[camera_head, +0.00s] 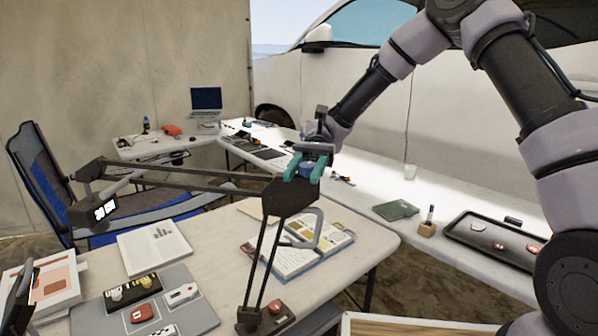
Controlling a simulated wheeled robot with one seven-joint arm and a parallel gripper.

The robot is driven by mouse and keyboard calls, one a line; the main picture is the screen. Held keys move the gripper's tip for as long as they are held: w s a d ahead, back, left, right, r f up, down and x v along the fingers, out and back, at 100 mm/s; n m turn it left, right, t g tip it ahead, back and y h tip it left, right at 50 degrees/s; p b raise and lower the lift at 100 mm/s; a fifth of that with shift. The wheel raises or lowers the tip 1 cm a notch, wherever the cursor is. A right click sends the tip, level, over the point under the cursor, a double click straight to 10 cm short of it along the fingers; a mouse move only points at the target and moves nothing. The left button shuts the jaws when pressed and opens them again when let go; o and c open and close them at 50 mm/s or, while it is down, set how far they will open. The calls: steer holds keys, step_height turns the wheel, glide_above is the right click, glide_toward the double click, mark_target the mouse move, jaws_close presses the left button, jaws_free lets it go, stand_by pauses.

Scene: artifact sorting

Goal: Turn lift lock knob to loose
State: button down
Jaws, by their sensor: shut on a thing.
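A black jointed stand (285,200) rises from its base on the near table, with a long double-bar arm reaching left to a small head with a lit display (104,211). A blue knob (307,169) sits at the top of its middle joint. My gripper (306,168) comes in from the upper right, its teal fingers on either side of the knob, shut on it. The fingers hide part of the knob, and I cannot read any lock marking on it. A grey curved handle (316,229) is below the joint.
The near table (352,215) holds an open book (300,250), a white booklet (153,247) and a grey board (189,320) with small artifacts. A long white table behind bears a green book (396,209), a pen holder (427,229) and a black tray (478,249). A folding chair (45,185) stands left.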

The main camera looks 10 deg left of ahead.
steer(key=shift+w+d+n+t+h, duration=0.1)
steer(key=shift+d+n+t+h, duration=0.15)
steer(key=shift+n+h, duration=1.05)
steer(key=shift+d+n+t+h, duration=0.25)
steer(key=shift+n+h, duration=0.45)
steer(key=shift+h, duration=1.1)
steer(key=shift+c, duration=2.3)
jaws_free()
steer(key=shift+d, duration=0.1)
steer(key=v, duration=1)
steer(key=shift+w+a, duration=0.25)
steer(key=shift+w, duration=0.1)
